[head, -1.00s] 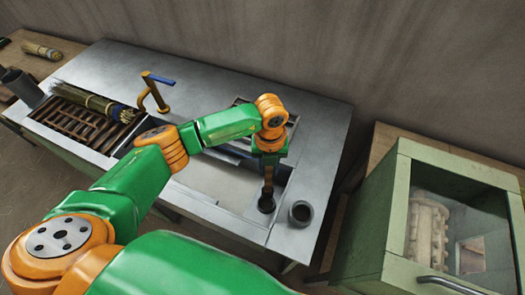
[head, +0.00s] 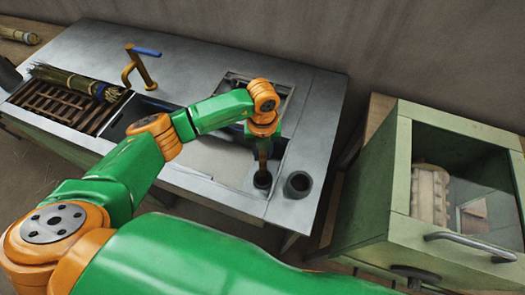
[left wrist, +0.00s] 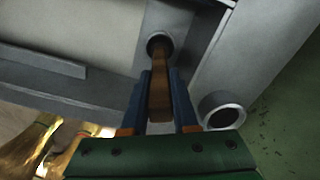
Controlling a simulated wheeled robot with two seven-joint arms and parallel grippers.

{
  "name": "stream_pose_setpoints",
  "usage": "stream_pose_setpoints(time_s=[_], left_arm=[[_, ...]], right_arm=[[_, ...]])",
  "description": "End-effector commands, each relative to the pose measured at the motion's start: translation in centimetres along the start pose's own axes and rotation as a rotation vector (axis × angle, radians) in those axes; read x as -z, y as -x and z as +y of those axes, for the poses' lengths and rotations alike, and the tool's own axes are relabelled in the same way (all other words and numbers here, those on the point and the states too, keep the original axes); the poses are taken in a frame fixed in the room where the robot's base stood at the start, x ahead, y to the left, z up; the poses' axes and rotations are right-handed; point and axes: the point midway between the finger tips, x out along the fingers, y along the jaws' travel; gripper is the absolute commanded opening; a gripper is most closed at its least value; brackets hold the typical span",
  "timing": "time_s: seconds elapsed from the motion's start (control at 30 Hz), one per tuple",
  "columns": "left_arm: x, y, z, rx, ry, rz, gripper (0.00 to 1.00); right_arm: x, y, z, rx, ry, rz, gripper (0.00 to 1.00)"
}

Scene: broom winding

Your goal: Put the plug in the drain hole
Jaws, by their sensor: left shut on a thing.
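The plug has a brown wooden handle (left wrist: 160,85) and my left gripper (left wrist: 160,115) is shut on it, its blue fingers on either side. In the head view my left gripper (head: 262,143) is above the right end of the sink bench, pointing down. The handle's lower end meets a dark round spot (head: 262,180), which is the drain hole area; in the left wrist view the handle runs into the dark round opening (left wrist: 160,45). I cannot tell how deep the plug's dark end sits in it. My right gripper is not in view.
A grey open cup or pipe end (head: 298,185) stands just right of the hole. The metal bench (head: 200,60) carries an orange tap with a blue lever (head: 140,65) and a broom bundle (head: 70,80) on a rack. A green cabinet (head: 370,200) stands to the right.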

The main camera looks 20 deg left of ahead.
Motion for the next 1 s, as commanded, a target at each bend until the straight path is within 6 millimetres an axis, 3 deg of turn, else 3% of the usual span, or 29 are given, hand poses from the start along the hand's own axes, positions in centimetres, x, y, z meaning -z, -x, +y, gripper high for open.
stream_pose_setpoints(time_s=[1.0], left_arm=[[0.02,-0.61,-0.02,0.0,0.0,0.0,0.0]], right_arm=[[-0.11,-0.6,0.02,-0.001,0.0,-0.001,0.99]])
